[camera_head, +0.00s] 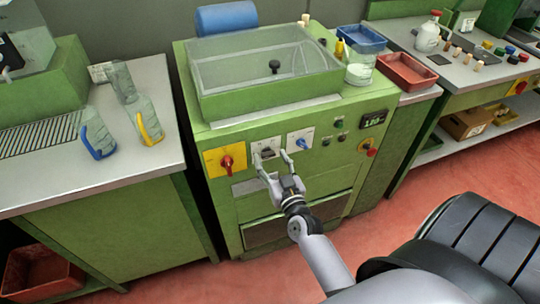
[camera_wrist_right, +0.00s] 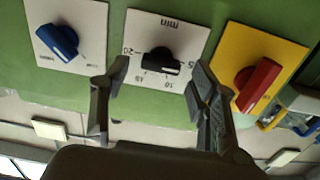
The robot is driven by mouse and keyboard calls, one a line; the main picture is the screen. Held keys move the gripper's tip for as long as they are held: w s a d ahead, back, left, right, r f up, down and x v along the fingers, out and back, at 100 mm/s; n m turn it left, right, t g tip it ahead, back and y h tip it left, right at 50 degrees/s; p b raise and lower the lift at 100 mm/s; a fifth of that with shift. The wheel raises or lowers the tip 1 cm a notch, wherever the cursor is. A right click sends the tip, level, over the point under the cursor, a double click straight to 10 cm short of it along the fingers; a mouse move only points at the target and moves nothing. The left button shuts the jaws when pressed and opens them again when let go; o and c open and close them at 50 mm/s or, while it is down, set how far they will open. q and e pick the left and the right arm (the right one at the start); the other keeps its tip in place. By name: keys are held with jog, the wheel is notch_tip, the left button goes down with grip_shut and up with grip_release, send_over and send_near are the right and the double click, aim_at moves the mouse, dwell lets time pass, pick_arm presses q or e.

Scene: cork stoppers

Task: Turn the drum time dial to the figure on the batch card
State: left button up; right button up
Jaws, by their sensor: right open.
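The time dial is a black knob (camera_wrist_right: 158,60) on a white plate (camera_wrist_right: 190,34) marked "min", upside down in the wrist view. Figures including 20 and 10 show; where the knob points is hard to tell. In the head view the dial plate (camera_head: 261,146) sits on the green machine's front, between a yellow plate with a red switch and a white plate with a blue knob. My right gripper (camera_head: 270,157) is open in front of the dial, one finger to each side in the wrist view (camera_wrist_right: 158,92), not closed on it. I cannot make out the batch card's figure. My left gripper is not in view.
The red switch (camera_wrist_right: 258,84) and blue knob (camera_wrist_right: 60,40) flank the dial closely. A small display (camera_head: 373,119) and a red button (camera_head: 371,152) are farther right. A clear-lidded drum housing (camera_head: 265,70) tops the machine.

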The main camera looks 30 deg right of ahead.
jog(key=shift+x, duration=0.8)
jog(key=shift+c, duration=0.2)
jog(key=c, duration=1.1)
